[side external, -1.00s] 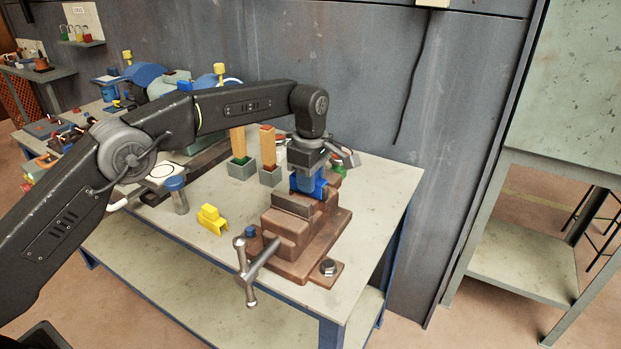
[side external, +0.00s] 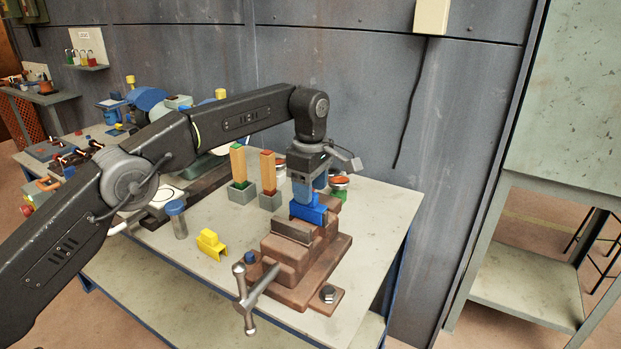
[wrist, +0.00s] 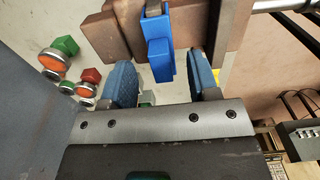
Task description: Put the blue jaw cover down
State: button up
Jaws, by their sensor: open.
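The blue jaw cover (side external: 309,209) sits on the rear jaw of the brown vise (side external: 303,262), and its blue body (wrist: 159,58) also shows in the wrist view. My gripper (side external: 304,188) is just above the cover in the side view. In the wrist view its two blue-grey fingers (wrist: 160,68) stand apart, one on each side of the cover, with visible gaps. The gripper is open and holds nothing. The cover's underside and its fit against the jaw are hidden.
A yellow jaw cover (side external: 210,244) lies on the bench (side external: 382,205) left of the vise. Two wooden posts in grey blocks (side external: 270,200) stand behind. A metal cylinder with a blue cap (side external: 177,218) stands to the left. The vise handle (side external: 245,295) sticks out in front.

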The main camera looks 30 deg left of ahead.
jog(key=shift+r, duration=1.55)
jog(key=shift+a+r, duration=0.1)
jog(key=shift+r, duration=0.05)
jog(key=s+a+r+m+t, duration=0.2)
jog(key=s+a+r+m, duration=0.3)
jog(key=s, duration=0.3)
jog(key=s+a+r+m+t, duration=0.1)
jog(key=s+a+r+m, duration=0.35)
jog(key=s+r, duration=0.4)
jog(key=s+a+f+m+t, duration=0.1)
jog(key=s+f+m, duration=0.3)
jog(key=s, duration=0.6)
jog(key=s+a+f+m+t, duration=0.1)
jog(key=s+a+f+m, duration=0.1)
jog(key=s+f+m, duration=0.2)
jog(key=s+f, duration=0.3)
jog(key=s, duration=0.4)
jog(key=shift+t, duration=0.3)
